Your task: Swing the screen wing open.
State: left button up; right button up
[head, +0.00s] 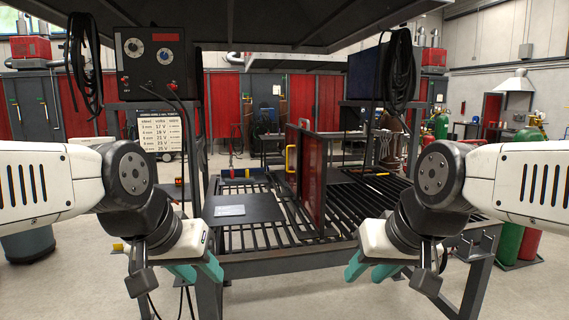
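A red screen panel (311,182) in a dark frame stands upright on the slatted welding table (262,238), seen nearly edge-on in the middle of the head view. A yellow handle (290,158) shows at its left side. Which part is the hinged wing, and how far it stands open, I cannot tell clearly. My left gripper (198,271) is at the table's front left, its teal fingers apart and empty. My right gripper (370,270) is at the front right, also open and empty. Both are nearer than the screen and touch neither it nor the handle.
A hood (240,22) overhangs the table. Gas cylinders (528,215) stand right.

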aim_at(293, 134)
jog(key=i+j+z, duration=0.45)
jog(key=i+j, duration=0.15)
jog(key=i, duration=0.15)
jog(key=i+j+z, duration=0.3)
jog(key=i+j, duration=0.3)
